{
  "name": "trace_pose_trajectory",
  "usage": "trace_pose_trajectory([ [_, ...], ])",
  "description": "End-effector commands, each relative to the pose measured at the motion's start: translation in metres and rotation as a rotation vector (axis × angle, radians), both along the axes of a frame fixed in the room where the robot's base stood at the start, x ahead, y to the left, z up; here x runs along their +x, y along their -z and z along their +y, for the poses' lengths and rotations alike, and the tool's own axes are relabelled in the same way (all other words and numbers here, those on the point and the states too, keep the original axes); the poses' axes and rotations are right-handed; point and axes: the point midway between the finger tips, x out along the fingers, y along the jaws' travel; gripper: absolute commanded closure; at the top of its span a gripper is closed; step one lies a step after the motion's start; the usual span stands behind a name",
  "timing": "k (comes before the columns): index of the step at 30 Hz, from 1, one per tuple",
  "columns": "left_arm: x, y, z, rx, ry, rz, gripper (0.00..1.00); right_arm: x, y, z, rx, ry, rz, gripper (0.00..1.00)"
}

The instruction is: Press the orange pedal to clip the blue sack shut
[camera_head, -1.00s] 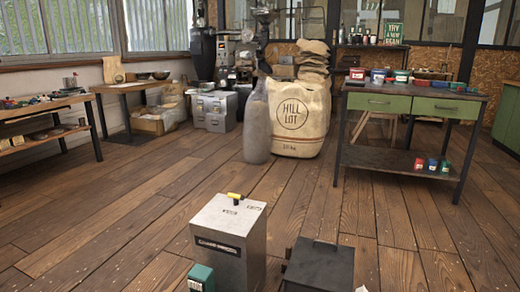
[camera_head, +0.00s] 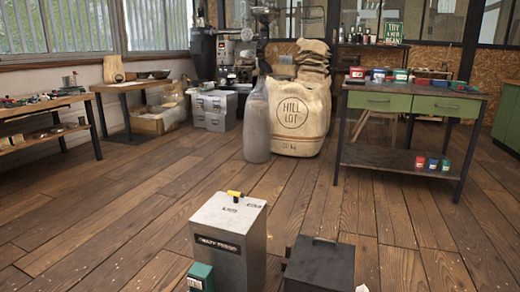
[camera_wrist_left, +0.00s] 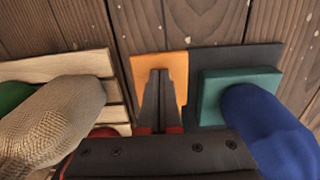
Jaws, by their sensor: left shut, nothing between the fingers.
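In the left wrist view the orange pedal (camera_wrist_left: 176,66) is a flat plate on the dark base (camera_wrist_left: 214,62). My left gripper (camera_wrist_left: 159,72) is shut and empty, its fingertips over the pedal's middle. I cannot tell whether they touch it. A rounded blue thing (camera_wrist_left: 268,125), apparently the blue sack, lies at the right edge and is cut off by the frame. It overlaps a teal block (camera_wrist_left: 238,88), which sits on the dark base. Neither the orange pedal nor a gripper shows in the head view. My right gripper is not in view.
In the wrist view a beige sack (camera_wrist_left: 55,125) lies over pale wooden slats (camera_wrist_left: 65,68) at left. The head view shows a grey metal box (camera_head: 228,240) with a yellow-topped knob, a dark box (camera_head: 320,262) and a teal box (camera_head: 200,278).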

Motion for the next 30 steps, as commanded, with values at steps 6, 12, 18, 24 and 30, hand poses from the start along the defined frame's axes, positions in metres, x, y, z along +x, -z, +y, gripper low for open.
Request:
trace_pose_trajectory([
  [6,0.0,0.013,0.0,0.0,0.0,0.0,1.0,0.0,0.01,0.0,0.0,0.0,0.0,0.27],
  [12,0.0,0.015,0.0,0.0,0.001,-0.001,1.0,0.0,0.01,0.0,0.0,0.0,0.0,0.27],
  [18,0.0,0.015,0.0,0.0,0.001,-0.001,1.0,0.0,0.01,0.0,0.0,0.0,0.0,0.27],
  [24,0.0,0.02,-0.001,-0.001,0.001,-0.001,1.0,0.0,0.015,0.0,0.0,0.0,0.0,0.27],
  [30,0.0,0.032,-0.001,-0.002,0.001,0.002,1.0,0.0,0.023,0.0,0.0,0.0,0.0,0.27],
])
